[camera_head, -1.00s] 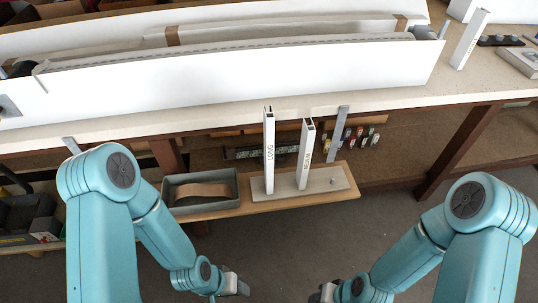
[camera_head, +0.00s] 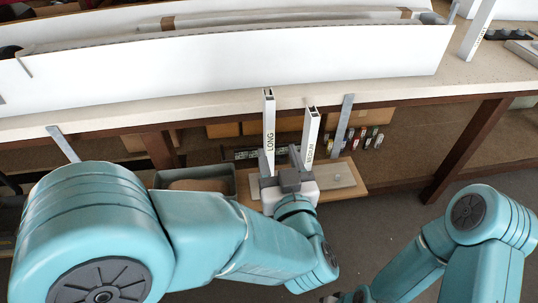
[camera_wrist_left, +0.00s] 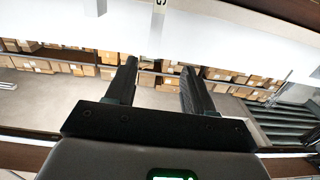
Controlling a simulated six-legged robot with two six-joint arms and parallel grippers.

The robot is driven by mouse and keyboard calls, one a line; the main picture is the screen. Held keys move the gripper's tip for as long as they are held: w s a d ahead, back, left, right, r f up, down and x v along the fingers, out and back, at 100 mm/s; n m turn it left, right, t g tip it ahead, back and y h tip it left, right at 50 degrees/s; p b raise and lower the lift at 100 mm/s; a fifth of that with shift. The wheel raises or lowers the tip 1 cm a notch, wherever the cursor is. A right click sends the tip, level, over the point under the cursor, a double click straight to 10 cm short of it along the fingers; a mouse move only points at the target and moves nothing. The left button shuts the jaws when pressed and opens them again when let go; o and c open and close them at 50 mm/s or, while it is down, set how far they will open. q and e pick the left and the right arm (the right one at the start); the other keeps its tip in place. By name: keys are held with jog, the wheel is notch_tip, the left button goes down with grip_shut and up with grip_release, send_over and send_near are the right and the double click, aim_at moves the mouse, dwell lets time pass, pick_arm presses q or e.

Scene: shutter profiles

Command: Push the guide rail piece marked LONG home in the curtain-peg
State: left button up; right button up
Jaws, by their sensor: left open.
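The white guide rail piece marked LONG (camera_head: 269,120) stands upright on a pale base board (camera_head: 345,176), its lower end hidden behind my left gripper. My left gripper (camera_head: 281,160) is open in front of the rails, its left finger overlapping the LONG piece's lower part. In the left wrist view a white strip with a letter G (camera_wrist_left: 158,18) shows beyond and above the open, empty fingers (camera_wrist_left: 157,82). A shorter rail marked MEDIUM (camera_head: 310,133) stands just right. I cannot make out the curtain-peg. My right gripper (camera_head: 340,298) is barely in view at the bottom edge.
A grey tray (camera_head: 228,182) sits left of the board on the low shelf. A grey bar (camera_head: 342,125) stands right of MEDIUM. A workbench (camera_head: 150,116) with a long white box (camera_head: 250,70) runs behind. Open floor (camera_head: 390,190) lies to the right.

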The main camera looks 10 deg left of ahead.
aim_at(271, 115)
pick_arm(q)
jog(key=shift+h, duration=0.3)
jog(key=x, duration=0.9)
jog(key=shift+w+d+r, duration=0.15)
jog(key=shift+w+d, duration=0.1)
jog(key=shift+w, duration=0.25)
jog(key=x, duration=0.6)
jog(key=shift+s+a, duration=0.1)
jog(key=shift+c, duration=0.3)
grip_shut()
